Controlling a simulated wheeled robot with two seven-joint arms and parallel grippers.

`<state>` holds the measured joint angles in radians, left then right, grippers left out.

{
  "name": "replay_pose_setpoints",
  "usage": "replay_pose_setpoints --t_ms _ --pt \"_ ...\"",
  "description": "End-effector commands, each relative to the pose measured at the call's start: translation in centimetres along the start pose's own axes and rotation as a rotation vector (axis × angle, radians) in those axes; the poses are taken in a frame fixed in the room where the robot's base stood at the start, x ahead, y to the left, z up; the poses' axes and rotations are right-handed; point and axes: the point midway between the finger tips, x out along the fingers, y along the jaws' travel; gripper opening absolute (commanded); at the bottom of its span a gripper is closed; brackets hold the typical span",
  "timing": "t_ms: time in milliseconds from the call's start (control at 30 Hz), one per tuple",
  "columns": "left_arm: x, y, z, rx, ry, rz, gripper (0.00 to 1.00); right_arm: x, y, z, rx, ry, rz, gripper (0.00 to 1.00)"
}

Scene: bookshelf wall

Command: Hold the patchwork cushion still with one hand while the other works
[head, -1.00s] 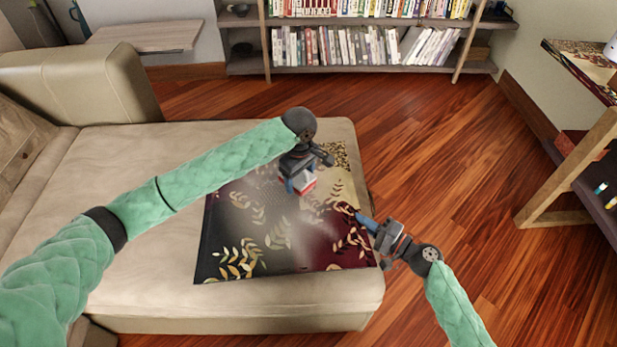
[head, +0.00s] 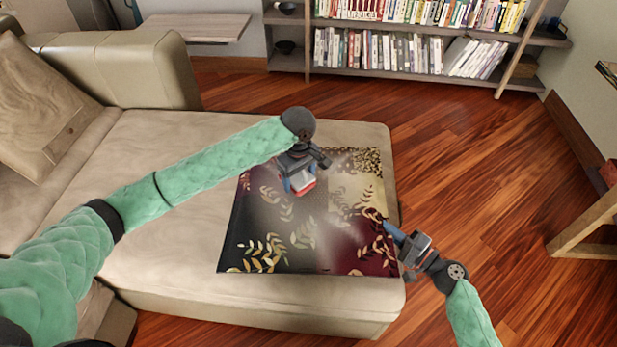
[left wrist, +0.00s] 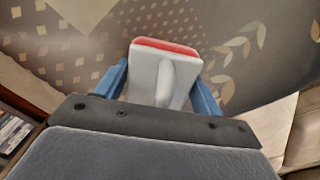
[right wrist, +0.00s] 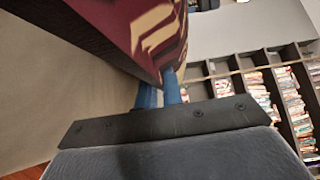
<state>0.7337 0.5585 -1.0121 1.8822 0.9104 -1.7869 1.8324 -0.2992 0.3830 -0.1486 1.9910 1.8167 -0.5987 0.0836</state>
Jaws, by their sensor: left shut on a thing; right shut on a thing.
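The patchwork cushion (head: 262,228) lies flat on the beige sofa seat, with dark, maroon and tan patches and leaf prints. It also shows in the left wrist view (left wrist: 60,60) and, as a maroon edge, in the right wrist view (right wrist: 110,25). My left gripper (head: 299,186) is over the cushion's upper left part, shut on a white-handled tool with a red rim (left wrist: 158,75), perhaps a brush. I cannot tell whether its underside touches the fabric. My right gripper (head: 391,230) is shut on the cushion's right edge; the fingertips are partly hidden by the fabric.
The sofa seat (head: 160,250) is bare left of the cushion, with a back pillow (head: 45,110) and armrest (head: 125,65) beyond. Wooden floor (head: 470,150) is open to the right. A bookshelf (head: 400,85) stands behind; a wooden stand (head: 585,235) is at right.

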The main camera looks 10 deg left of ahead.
Motion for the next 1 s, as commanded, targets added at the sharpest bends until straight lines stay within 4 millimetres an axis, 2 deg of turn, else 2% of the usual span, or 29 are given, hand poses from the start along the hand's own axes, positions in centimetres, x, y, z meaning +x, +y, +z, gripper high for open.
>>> replay_pose_setpoints --t_ms 533,600,800,1000 --pt "0.4 -3.9 -3.3 -0.001 0.001 -0.003 0.44 0.0 0.1 0.0 0.000 0.000 0.001 0.00" --pt "0.1 -3.8 -3.2 0.000 0.000 -0.001 0.44 0.0 0.1 0.0 0.000 0.000 0.001 0.00" --pt "-5.0 -3.7 -3.2 0.001 0.001 0.001 0.44 0.0 0.1 0.0 0.000 0.000 0.001 0.00" --pt "-6.7 -3.7 -3.2 0.001 0.001 0.000 0.44 0.0 0.1 0.0 0.000 0.000 0.001 0.00"
